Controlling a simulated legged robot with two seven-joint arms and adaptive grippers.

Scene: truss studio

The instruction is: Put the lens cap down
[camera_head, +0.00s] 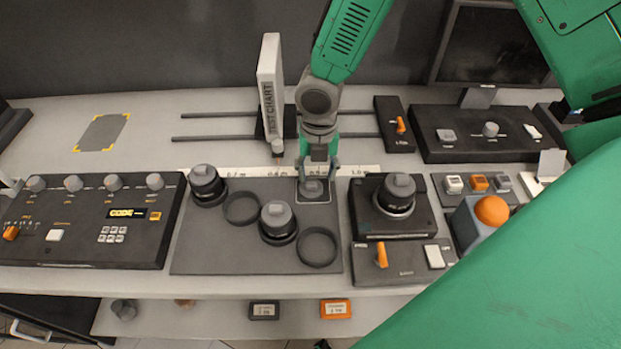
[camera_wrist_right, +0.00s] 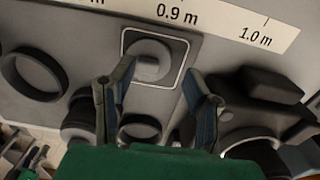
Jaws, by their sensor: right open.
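The lens cap (camera_head: 312,188), a grey disc with a raised grip, lies flat inside a white-outlined square at the back right of the dark mat (camera_head: 215,255). In the right wrist view the cap (camera_wrist_right: 149,58) sits within the outline, clear of its edges. My right gripper (camera_head: 318,172) is over the cap, pointing down. In the wrist view its two fingers (camera_wrist_right: 157,82) are spread apart with nothing between their tips, and the cap lies beyond them. My left gripper is not in view.
Two lenses (camera_head: 278,222) and two dark rings (camera_head: 318,246) stand on the mat. A white test chart post (camera_head: 270,85) rises just left of my right arm. A lens on a dark box (camera_head: 394,195) stands to the right. A control panel (camera_head: 85,220) fills the left.

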